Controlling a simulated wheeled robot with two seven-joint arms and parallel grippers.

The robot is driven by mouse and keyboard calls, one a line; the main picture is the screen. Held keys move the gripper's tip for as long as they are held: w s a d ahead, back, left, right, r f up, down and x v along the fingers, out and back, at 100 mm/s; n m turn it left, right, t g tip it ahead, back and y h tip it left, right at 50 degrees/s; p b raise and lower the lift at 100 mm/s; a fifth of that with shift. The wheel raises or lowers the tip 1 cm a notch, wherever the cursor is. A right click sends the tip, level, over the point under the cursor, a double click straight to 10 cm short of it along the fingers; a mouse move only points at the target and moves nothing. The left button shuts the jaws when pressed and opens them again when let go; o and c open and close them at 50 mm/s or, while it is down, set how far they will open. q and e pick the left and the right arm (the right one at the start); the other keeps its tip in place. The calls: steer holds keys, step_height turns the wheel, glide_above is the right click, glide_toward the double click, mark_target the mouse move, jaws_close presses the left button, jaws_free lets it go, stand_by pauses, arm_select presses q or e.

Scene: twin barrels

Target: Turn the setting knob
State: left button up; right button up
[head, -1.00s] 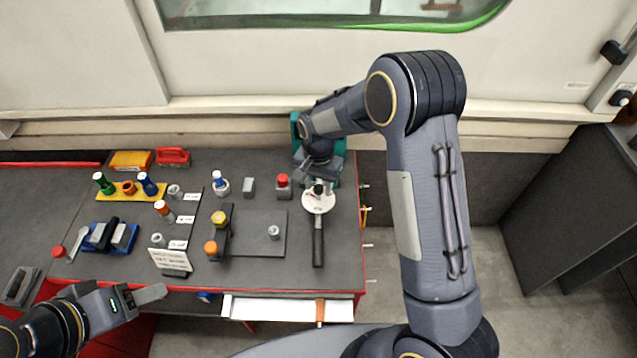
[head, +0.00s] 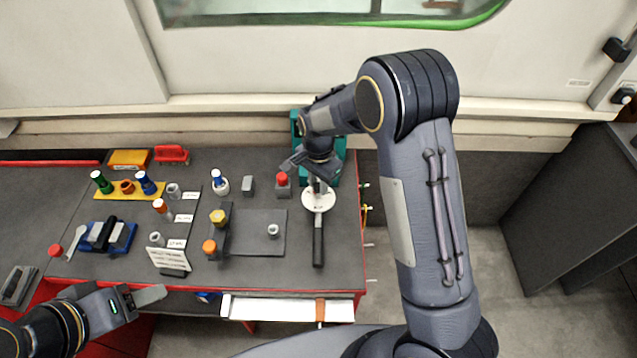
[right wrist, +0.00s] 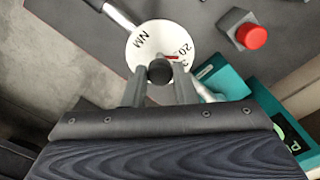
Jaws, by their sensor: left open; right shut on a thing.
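My right gripper (right wrist: 160,76) is shut on the knob, one finger on each side. In the head view the white dial (head: 318,201) lies near the bench's right end, with a black handle (head: 318,242) running toward the front. My right gripper (head: 317,186) reaches down over the dial and hides the knob there. My left gripper (head: 148,300) is open and empty by the bench's front left edge.
A teal case (head: 336,170) stands behind the dial. A red button on a grey block (head: 282,184) is just left of it. A dark plate (head: 258,240), a standing sign (head: 168,260) and several coloured-cap tools fill the bench further left.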

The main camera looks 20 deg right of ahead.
mark_target(318, 185)
steer(key=shift+m, duration=1.9)
steer(key=o, duration=1)
steer(key=shift+r, duration=0.1)
step_height(318, 185, up, 7)
steer(key=shift+f+b, duration=0.1)
steer(key=shift+b, duration=0.3)
steer(key=shift+r, duration=0.45)
